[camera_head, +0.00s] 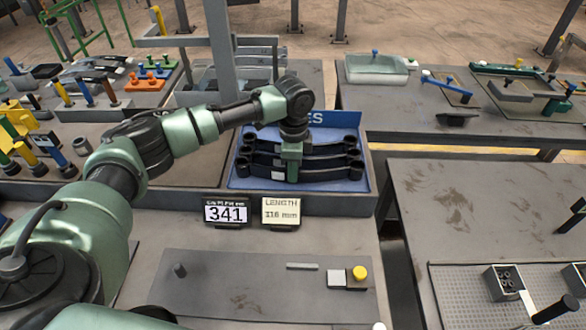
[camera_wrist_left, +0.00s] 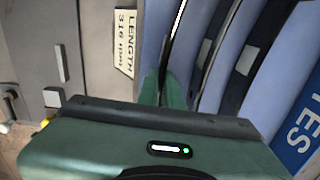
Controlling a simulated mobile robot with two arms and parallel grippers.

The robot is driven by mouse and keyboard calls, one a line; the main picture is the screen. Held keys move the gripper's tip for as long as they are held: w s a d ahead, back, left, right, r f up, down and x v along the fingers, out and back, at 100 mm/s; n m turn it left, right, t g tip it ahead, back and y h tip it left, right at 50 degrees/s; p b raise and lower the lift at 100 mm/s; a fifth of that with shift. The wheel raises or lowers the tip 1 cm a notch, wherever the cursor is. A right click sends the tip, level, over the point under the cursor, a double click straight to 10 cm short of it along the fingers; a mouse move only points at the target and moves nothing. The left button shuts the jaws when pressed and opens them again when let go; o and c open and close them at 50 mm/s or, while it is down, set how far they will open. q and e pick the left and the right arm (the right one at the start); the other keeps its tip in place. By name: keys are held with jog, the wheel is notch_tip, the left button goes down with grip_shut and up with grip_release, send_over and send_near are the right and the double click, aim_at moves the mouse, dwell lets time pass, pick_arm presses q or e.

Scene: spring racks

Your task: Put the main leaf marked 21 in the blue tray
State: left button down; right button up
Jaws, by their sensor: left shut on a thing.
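The blue tray (camera_head: 239,183) stands at the back of the bench in the head view, with a sign ending in "ES" behind it. Several black curved leaves (camera_head: 335,162) lie in it side by side. My left gripper (camera_head: 291,176) points down at the front leaf (camera_head: 322,175) and is shut on it, near its middle. In the left wrist view my left gripper (camera_wrist_left: 163,90) has its fingers on a dark leaf edge, with other leaves (camera_wrist_left: 210,60) beside it. No mark 21 is readable. My right gripper is not in view.
A "341" display (camera_head: 226,212) and a "LENGTH 316 mm" card (camera_head: 281,212) stand in front of the tray. A grey plate (camera_head: 230,285) with a yellow button (camera_head: 359,273) lies nearer. An upright post (camera_head: 219,50) rises behind my left arm.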

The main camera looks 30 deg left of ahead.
pick_arm(q)
jog(key=c, duration=1.6)
grip_release()
jog(key=shift+r, duration=0.25)
jog(key=shift+r+b, duration=1.6)
jog(key=shift+r, duration=4.25)
